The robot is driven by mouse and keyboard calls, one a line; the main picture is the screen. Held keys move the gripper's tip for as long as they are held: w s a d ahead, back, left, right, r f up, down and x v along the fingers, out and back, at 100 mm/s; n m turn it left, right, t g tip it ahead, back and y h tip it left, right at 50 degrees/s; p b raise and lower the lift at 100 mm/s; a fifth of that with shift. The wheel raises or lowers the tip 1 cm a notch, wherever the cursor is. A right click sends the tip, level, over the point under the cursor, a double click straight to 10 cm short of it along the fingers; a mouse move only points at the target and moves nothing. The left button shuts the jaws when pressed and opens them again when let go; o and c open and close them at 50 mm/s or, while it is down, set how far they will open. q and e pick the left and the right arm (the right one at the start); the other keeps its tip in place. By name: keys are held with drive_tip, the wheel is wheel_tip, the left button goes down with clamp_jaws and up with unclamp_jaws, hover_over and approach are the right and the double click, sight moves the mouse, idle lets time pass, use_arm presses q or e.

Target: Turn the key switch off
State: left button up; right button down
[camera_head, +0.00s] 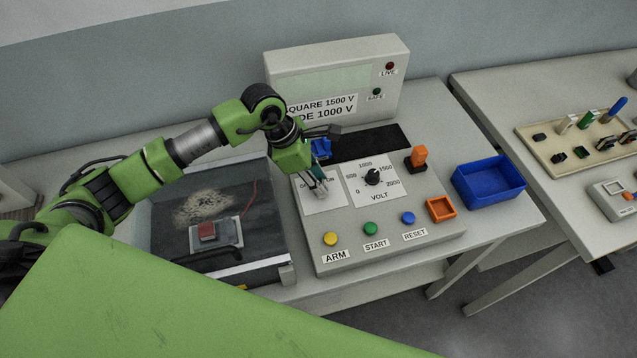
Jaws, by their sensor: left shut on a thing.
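An orange upright block on a black base (418,157) stands at the right of the grey control panel (450,226); it looks like the key switch, but its turn position is too small to read. My left gripper (319,188) points down over the white labelled plate (325,205) left of the volt dial, apart from the orange block. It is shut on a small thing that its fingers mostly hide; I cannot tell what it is. My right gripper is not in view.
The panel carries a black volt dial (372,177), yellow (331,239), green (370,228) and blue (408,218) buttons and an orange frame (440,209). A blue bin (488,186) stands right. A display box (335,80) stands behind.

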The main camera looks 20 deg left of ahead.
use_arm(q)
drive_tip(key=n+b, duration=0.1)
drive_tip(key=n, duration=0.1)
drive_tip(key=n+t+b, duration=0.1)
drive_tip(key=shift+s+d+f+n+y, duration=0.1)
drive_tip(key=shift+f+n+y, duration=0.05)
drive_tip(key=shift+n+y, duration=0.2)
drive_tip(key=n+t+b, duration=0.1)
drive_tip(key=n+b, duration=0.1)
drive_tip(key=shift+d+n+y, duration=0.1)
drive_tip(key=shift+n+y, duration=0.25)
drive_tip(key=n+y+b, duration=0.1)
drive_tip(key=n+b, duration=0.1)
drive_tip(key=n, duration=0.1)
drive_tip(key=shift+n+t+b, duration=0.35)
drive_tip(key=shift+n+t, duration=0.05)
drive_tip(key=shift+s+n+y+b, duration=0.1)
drive_tip(key=shift+n+y+b, duration=0.3)
drive_tip(key=shift+n, duration=0.2)
drive_tip(key=o, duration=1.1)
